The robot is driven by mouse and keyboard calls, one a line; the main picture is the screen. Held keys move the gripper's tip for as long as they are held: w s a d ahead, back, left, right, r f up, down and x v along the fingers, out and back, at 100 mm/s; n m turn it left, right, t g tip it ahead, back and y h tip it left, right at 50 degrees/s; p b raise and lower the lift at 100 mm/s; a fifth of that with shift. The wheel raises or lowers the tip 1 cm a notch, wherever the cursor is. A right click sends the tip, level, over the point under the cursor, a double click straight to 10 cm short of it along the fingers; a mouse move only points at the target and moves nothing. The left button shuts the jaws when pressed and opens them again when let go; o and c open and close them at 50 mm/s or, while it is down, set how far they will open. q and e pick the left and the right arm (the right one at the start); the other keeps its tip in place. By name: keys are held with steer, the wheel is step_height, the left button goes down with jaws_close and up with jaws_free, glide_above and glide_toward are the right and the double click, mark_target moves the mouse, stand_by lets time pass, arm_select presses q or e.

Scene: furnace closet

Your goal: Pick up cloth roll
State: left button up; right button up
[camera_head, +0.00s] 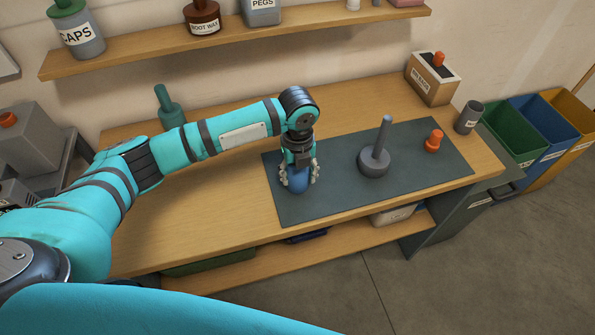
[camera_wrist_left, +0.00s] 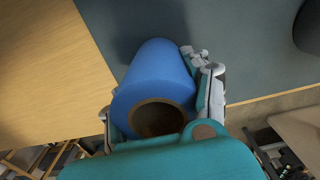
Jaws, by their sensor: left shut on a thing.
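The cloth roll is a blue cylinder (camera_head: 299,182) at the left part of the dark mat (camera_head: 330,205) on the bench. My left gripper (camera_head: 299,176) points down over it, shut on it with a finger on each side. In the left wrist view the blue cloth roll (camera_wrist_left: 157,82) shows its brown hollow end towards the camera, between the fingers of my left gripper (camera_wrist_left: 160,98). I cannot tell whether the roll touches the mat. My right gripper is not in view.
A grey piece with an upright handle (camera_head: 375,160) and an orange knob (camera_head: 434,141) stand on the mat to the right. A labelled wooden box (camera_head: 432,82) and a dark cup (camera_head: 468,118) stand at the right end of the bench (camera_head: 190,220). Bins (camera_head: 512,135) stand beyond.

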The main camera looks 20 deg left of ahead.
arm_select(q)
steer(key=shift+r, duration=0.1)
steer(key=shift+r+b, duration=0.3)
steer(key=shift+r, duration=0.25)
step_height(320, 180, up, 2)
steer(key=shift+r+b, duration=0.15)
steer(key=shift+b, duration=0.3)
steer(key=w+d+r+b, duration=0.1)
steer(key=d+b, duration=0.3)
steer(key=d, duration=1.2)
steer(key=shift+w+r, duration=0.2)
steer(key=o, duration=0.6)
steer(key=c, duration=0.6)
steer(key=shift+o, duration=0.2)
